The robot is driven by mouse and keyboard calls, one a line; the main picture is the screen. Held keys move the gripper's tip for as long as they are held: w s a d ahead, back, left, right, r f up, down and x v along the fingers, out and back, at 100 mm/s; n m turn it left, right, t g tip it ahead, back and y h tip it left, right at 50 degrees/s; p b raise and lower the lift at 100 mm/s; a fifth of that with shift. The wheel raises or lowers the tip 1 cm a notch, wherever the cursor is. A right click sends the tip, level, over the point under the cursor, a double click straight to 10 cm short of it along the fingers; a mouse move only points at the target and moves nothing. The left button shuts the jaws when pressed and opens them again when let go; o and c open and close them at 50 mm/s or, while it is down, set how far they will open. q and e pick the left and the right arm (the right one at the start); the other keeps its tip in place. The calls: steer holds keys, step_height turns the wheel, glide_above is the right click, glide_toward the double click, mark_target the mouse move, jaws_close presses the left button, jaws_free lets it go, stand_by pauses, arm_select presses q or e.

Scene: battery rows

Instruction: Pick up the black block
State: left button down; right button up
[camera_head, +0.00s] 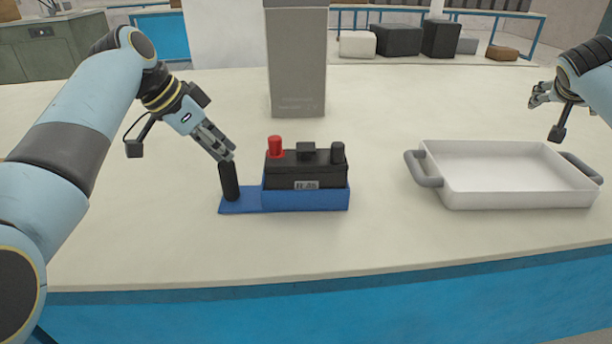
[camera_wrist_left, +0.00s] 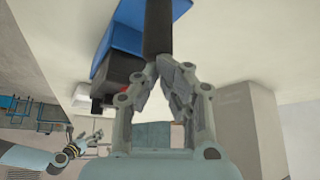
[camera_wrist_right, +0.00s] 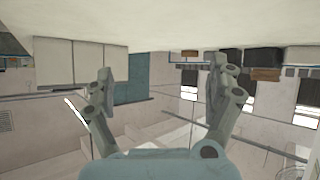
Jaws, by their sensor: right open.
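A dark upright block (camera_head: 230,182), shaped like a slim post, stands on the flat left part of a blue base (camera_head: 245,206). It also shows in the left wrist view (camera_wrist_left: 158,28). My left gripper (camera_head: 230,157) is at the top of this block, with its fingertips close together there; whether they grip it is unclear. A black battery-like box (camera_head: 280,170) sits in the blue base's raised right part, with a red cylinder (camera_head: 275,146), a small black block (camera_head: 306,151) and a black cylinder (camera_head: 338,152) on top. My right gripper (camera_head: 541,96) is open and empty, above the far right.
A white tray (camera_head: 505,200) with grey handles stands on the table to the right. A tall grey box (camera_head: 297,60) stands behind the battery-like box. The table is clear in front and between base and tray. Several dark and white boxes sit in the background.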

steer(key=w+a+f+m+g+y, duration=0.1)
steer(key=w+a+f+m+y, duration=0.2)
steer(key=a, duration=0.7)
arm_select(q)
steer(key=shift+a, duration=0.1)
arm_select(e)
steer(key=m+g+y, duration=0.6)
steer(key=m+y, duration=0.1)
steer(key=y, duration=0.3)
glide_toward(314, 147)
steer(key=shift+w+d+f, duration=0.15)
steer(key=shift+w+f, duration=0.05)
steer(key=shift+f, duration=0.25)
steer(key=shift+w+d+f, duration=0.15)
steer(key=shift+w+f, duration=0.05)
steer(key=shift+f, duration=0.25)
steer(key=shift+g, duration=0.3)
steer(key=x, duration=0.3)
steer(key=a+x, duration=0.1)
steer(key=x, duration=0.2)
steer(key=shift+s+r, duration=0.2)
steer(key=x, duration=0.6)
steer(key=shift+w+a+r, duration=0.15)
steer(key=shift+w+a, duration=0.05)
steer(key=shift+w, duration=0.05)
